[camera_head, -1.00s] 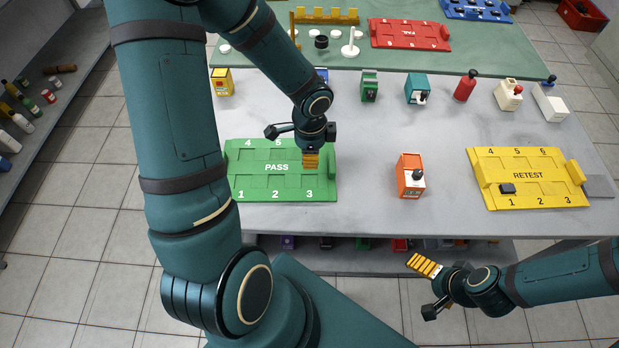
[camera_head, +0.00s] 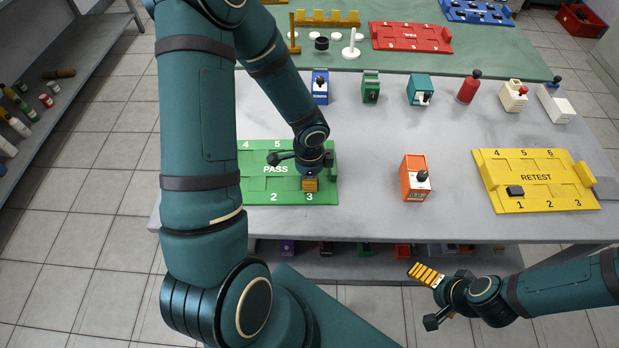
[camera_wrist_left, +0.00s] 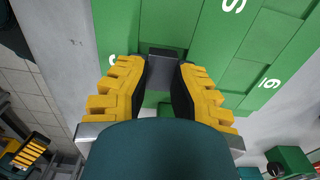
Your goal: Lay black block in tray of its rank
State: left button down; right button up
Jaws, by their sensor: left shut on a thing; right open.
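The green PASS tray (camera_head: 262,197) lies on the grey table at the left, partly hidden by my left arm. My left gripper (camera_head: 310,185) is over its front row, at the place marked 3. In the left wrist view its yellow fingers are closed on a black block (camera_wrist_left: 163,66), which is over or in the green tray (camera_wrist_left: 215,50); whether it touches the tray floor I cannot tell. Another black block (camera_head: 515,191) lies at place 1 of the yellow RETEST tray (camera_head: 547,202). My right gripper (camera_head: 426,274) is open and empty, in front of the table edge.
An orange device (camera_head: 414,178) stands between the two trays. A row of devices, including a green one (camera_head: 370,87) and a red one (camera_head: 468,88), stands behind. A red FAIL tray (camera_head: 411,37) lies on the far green surface.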

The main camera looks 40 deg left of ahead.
pick_arm(q)
jog(key=shift+f, duration=0.2)
jog(key=c, duration=1)
grip_release()
jog(key=shift+r, duration=0.15)
jog(key=shift+r, duration=0.2)
notch_tip(320, 180, up, 12)
jog(key=p, duration=0.4)
jog(key=shift+p, duration=0.4)
